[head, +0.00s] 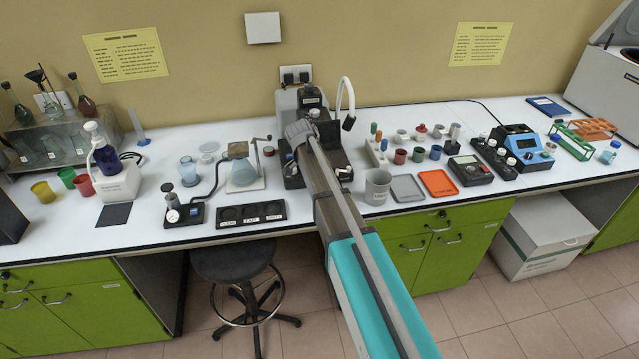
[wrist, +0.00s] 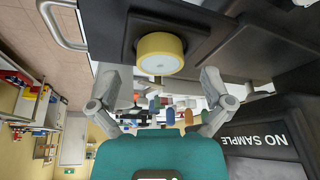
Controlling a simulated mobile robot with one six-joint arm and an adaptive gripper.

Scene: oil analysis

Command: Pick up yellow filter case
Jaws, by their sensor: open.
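The yellow filter case (wrist: 160,53) shows in the wrist view as a short round yellow piece with a pale end face. It sits against a dark block at the top of the view. My gripper (wrist: 160,75) has its two grey fingers spread wide, one on each side below the case. Nothing is held between them, and the case lies ahead of the fingertips. In the head view my arm reaches to the dark machine (head: 330,150) at the back of the bench. The case cannot be made out there, and my fingers are not clear.
A dark panel reading "NO SAMPLE" (wrist: 262,140) is close to the right finger in the wrist view. A stool (head: 245,265) is below the bench.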

